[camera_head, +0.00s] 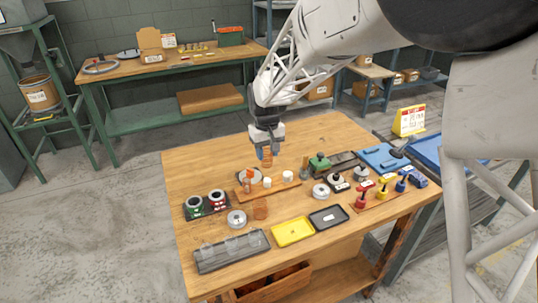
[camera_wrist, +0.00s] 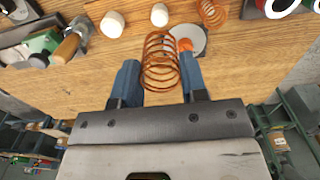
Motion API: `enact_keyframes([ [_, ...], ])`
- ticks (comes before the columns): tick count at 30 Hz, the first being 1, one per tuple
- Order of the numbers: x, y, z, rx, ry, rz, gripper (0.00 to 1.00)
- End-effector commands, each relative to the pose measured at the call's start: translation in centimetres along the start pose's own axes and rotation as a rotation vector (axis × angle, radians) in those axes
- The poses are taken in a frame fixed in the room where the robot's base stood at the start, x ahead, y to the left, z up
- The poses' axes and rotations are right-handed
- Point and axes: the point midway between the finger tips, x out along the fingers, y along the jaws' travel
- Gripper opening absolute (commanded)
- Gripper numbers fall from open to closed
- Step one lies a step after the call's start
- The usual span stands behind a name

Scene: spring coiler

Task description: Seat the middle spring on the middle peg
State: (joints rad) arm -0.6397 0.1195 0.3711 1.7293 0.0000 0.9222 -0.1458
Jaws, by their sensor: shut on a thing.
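My gripper (camera_head: 265,151) is above the table behind the peg board. Its blue fingers (camera_wrist: 160,78) are shut on a copper spring (camera_wrist: 160,60), which hangs below them in the head view (camera_head: 267,161). The spring is clear of the table. A brown board (camera_head: 277,190) carries a row of pegs. White pegs show in the middle (camera_head: 267,182) and at the right (camera_head: 288,175); they also show in the wrist view, middle (camera_wrist: 159,14) and right (camera_wrist: 112,24). A copper spring (camera_head: 247,183) stands at the board's left end. My gripper is behind the middle peg, apart from it.
A pale disc (camera_wrist: 190,38) with an orange piece lies behind the board. Another copper coil (camera_head: 260,209) stands in front. The table's back left is clear.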

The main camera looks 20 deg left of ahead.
Motion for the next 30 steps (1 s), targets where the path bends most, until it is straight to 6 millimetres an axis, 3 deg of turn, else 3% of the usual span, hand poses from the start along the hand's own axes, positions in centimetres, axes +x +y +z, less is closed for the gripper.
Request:
enact_keyframes([
  [11,0.5,0.0,0.0,0.0,0.0,0.0,0.26],
  [30,4.7,0.0,0.1,0.0,-0.001,0.0,0.26],
])
